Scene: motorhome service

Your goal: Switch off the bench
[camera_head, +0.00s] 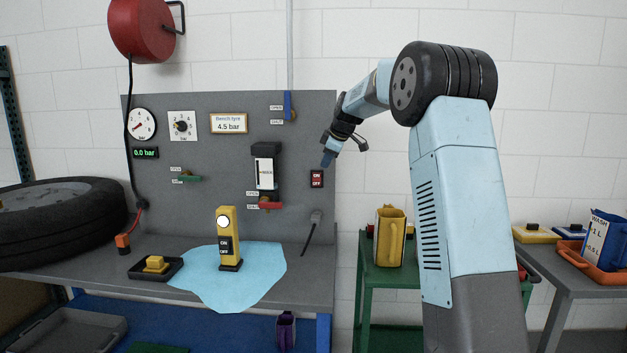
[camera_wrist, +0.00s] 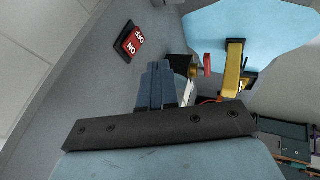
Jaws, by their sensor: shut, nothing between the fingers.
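The bench switch (camera_head: 317,179) is a small red rocker marked ON above OFF, on the right part of the grey back panel (camera_head: 225,165). I cannot tell which side is pressed in. It also shows in the wrist view (camera_wrist: 131,41), turned on its side, beyond the fingertips and to their left. My gripper (camera_head: 327,160) is shut and empty, up and slightly right of the switch in the head view. In the wrist view its blue fingers (camera_wrist: 155,76) lie together, apart from the switch.
A yellow ON/OFF device (camera_head: 228,238) stands on a blue cloth (camera_head: 265,275) on the bench. A red-handled valve (camera_head: 270,206) sits left of the switch; a grey plug with cable (camera_head: 315,217) hangs below it. A blue-handled valve (camera_head: 288,106) is above.

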